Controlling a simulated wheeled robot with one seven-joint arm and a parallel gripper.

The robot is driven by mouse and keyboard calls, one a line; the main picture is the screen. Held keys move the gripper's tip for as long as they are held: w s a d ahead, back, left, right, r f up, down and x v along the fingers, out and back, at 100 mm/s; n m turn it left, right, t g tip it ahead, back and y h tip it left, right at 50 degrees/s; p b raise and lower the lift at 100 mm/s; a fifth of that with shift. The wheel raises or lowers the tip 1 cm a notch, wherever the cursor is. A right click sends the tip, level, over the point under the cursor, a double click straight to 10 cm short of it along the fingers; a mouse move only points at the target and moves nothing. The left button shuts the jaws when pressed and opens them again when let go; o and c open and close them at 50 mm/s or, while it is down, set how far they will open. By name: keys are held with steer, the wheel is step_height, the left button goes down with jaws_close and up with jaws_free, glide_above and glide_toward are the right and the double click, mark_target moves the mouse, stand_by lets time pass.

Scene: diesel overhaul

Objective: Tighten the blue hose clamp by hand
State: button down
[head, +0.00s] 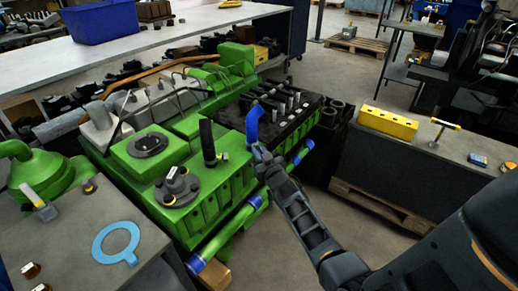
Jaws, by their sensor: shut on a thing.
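A bent blue hose (252,124) stands upright at the right edge of the green engine (185,150). My gripper (257,151) is at the lower end of this hose, reaching in from the lower right. Its jaws are shut at the hose's foot, where the clamp sits. The fingers hide most of the clamp, and its screw cannot be made out.
A black upright hose (207,140) stands left of my gripper on the engine. A green pipe with blue ends (245,215) runs along the engine's near side. A bench with a yellow block (388,122) is at right. A light blue ring (117,242) lies at left.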

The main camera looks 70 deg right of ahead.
steer(key=shift+m+p, duration=0.4)
steer(key=shift+m, duration=0.4)
steer(key=shift+s+f, duration=0.1)
steer(key=c, duration=1.1)
jaws_free()
steer(key=b+v, duration=0.1)
steer(key=v, duration=0.6)
steer(key=shift+s+a, duration=0.25)
steer(key=shift+s, duration=0.05)
